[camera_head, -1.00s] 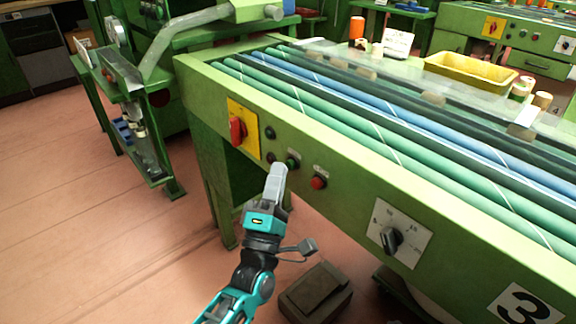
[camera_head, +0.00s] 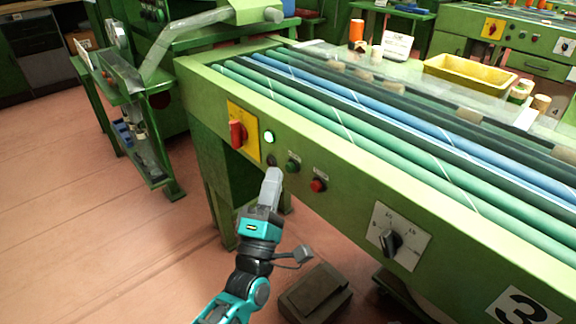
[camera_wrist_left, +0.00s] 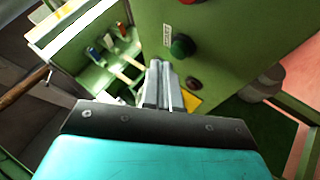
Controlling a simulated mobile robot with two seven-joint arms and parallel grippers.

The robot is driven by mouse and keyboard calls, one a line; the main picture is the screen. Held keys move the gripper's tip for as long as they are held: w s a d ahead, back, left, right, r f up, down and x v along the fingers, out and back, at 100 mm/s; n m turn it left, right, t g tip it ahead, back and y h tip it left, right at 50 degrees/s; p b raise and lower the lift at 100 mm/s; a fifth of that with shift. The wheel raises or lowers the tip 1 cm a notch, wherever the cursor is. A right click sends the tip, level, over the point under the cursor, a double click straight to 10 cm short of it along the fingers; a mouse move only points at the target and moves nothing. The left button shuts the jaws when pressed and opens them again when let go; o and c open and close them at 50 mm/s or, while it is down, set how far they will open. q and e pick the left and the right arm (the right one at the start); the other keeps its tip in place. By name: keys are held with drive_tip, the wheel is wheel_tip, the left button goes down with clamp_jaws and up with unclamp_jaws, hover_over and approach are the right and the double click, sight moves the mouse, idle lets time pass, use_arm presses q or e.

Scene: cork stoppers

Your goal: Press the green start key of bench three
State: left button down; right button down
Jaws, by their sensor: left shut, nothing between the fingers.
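The green start key (camera_head: 292,166) is on the front panel of bench three (camera_head: 350,178), between a small dark button (camera_head: 271,160) and a red key (camera_head: 318,185). A round lamp (camera_head: 269,137) above the dark button glows green-white. My left gripper (camera_head: 273,172) is shut and empty, its tips just left of and below the green key, apparently apart from it. In the left wrist view the green key (camera_wrist_left: 182,45) stands clear above and right of the shut fingertips (camera_wrist_left: 156,64). My right gripper is not in view.
A red rotary switch (camera_head: 237,133) on a yellow plate is left of the lamp. A dial (camera_head: 392,242) is farther right. Rollers and several corks lie on the bench top, with a yellow tray (camera_head: 470,75) behind. A dark box (camera_head: 315,292) is on the floor below.

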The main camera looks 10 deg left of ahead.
use_arm(q)
drive_tip(key=shift+s, duration=0.1)
drive_tip(key=s+a+p, duration=0.1)
drive_tip(key=s, duration=0.1)
drive_tip(key=s+a, duration=0.2)
drive_tip(key=shift+a+p, duration=0.1)
drive_tip(key=shift+p, duration=0.3)
idle(0.9)
